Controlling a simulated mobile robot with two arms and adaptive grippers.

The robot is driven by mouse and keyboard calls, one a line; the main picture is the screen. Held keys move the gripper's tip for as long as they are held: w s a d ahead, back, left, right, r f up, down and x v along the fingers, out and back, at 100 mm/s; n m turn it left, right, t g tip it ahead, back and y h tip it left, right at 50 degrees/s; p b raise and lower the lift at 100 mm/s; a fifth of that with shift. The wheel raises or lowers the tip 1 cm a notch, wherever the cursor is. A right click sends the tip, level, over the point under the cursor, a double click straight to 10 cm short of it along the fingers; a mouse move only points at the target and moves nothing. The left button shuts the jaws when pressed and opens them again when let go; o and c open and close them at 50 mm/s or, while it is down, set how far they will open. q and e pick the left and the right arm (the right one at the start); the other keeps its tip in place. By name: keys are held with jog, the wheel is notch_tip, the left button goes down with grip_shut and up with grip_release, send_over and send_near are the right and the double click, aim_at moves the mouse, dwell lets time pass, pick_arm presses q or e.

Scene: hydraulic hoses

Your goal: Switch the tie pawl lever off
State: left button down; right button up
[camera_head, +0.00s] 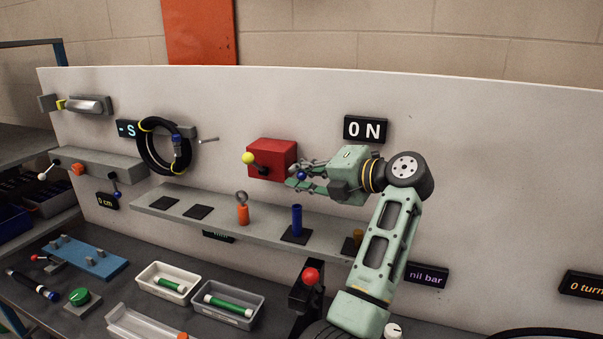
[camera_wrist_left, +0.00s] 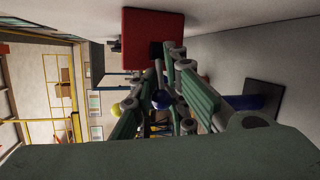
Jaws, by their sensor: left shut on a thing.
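A red box (camera_head: 272,158) is fixed to the white panel below a black sign reading "0 N" (camera_head: 365,128). A lever with a yellow ball knob (camera_head: 248,157) sticks out at its left. A blue ball knob (camera_head: 301,174) is at the box's lower right. My left gripper (camera_head: 296,177) reaches in from the right, its fingers shut around the blue knob. In the left wrist view the blue knob (camera_wrist_left: 161,98) sits between the fingers, below the red box (camera_wrist_left: 152,40). No label names the tie pawl lever. My right gripper is not seen.
A grey shelf (camera_head: 215,211) below carries an orange ring-topped part (camera_head: 242,210) and a blue cylinder (camera_head: 297,220). A red-knobbed lever (camera_head: 311,275) stands in front, near my arm. A coiled black hose (camera_head: 162,145) hangs left. Trays (camera_head: 228,304) lie on the bench.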

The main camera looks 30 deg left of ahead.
pick_arm(q)
jog(key=shift+f, duration=0.15)
jog(key=shift+g, duration=0.3)
jog(key=shift+w+d+n+g, duration=0.15)
jog(key=shift+n+g, duration=0.35)
jog(key=shift+f+n+g, duration=0.1)
jog(key=shift+n+g, duration=0.2)
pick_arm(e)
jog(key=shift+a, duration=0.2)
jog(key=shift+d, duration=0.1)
pick_arm(q)
jog(key=c, duration=1.9)
grip_release()
